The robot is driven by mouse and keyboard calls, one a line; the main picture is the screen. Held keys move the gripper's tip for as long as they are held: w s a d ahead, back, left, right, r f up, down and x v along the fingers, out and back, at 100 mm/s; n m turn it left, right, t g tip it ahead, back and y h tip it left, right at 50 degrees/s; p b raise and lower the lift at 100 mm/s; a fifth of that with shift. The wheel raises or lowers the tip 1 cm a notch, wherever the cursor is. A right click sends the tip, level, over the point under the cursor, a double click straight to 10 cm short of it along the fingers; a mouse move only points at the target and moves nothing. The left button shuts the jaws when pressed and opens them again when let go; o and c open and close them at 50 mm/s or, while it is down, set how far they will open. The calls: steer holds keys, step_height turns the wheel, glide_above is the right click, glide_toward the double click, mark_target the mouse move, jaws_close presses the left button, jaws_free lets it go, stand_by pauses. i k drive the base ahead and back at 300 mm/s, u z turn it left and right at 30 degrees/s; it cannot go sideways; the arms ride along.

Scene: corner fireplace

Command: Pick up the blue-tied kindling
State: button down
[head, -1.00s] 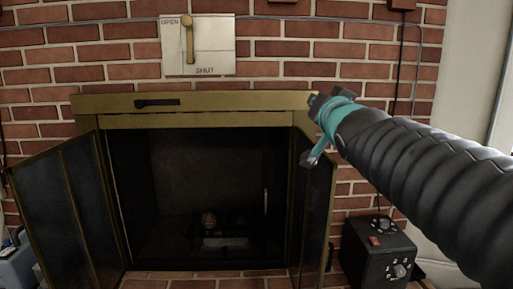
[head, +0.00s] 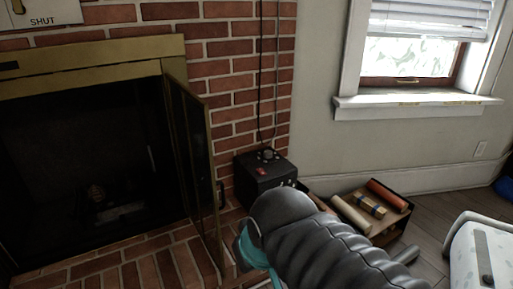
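A low open box (head: 396,226) on the floor right of the fireplace holds a pale tan roll (head: 351,214), a yellowish bundle with dark bands (head: 369,204) and an orange-red roll (head: 387,194). The yellowish bundle looks like tied kindling, but the colour of its ties is too small to be sure of. My gripper (head: 250,248), with teal parts, is in front of the hearth, left of the box and apart from it. My dark ribbed arm hides most of the gripper and part of the box's near side. Its fingertips do not show clearly.
The fireplace's open right glass door (head: 196,165) stands just left of my gripper. A black control box (head: 262,175) stands against the brick wall. A white case (head: 480,255) is at the lower right. Wood floor (head: 432,236) shows between it and the box.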

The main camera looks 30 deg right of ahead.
mark_target(377, 210)
steer(key=z, duration=2.05)
steer(key=i, duration=1.05)
steer(key=z, duration=0.7)
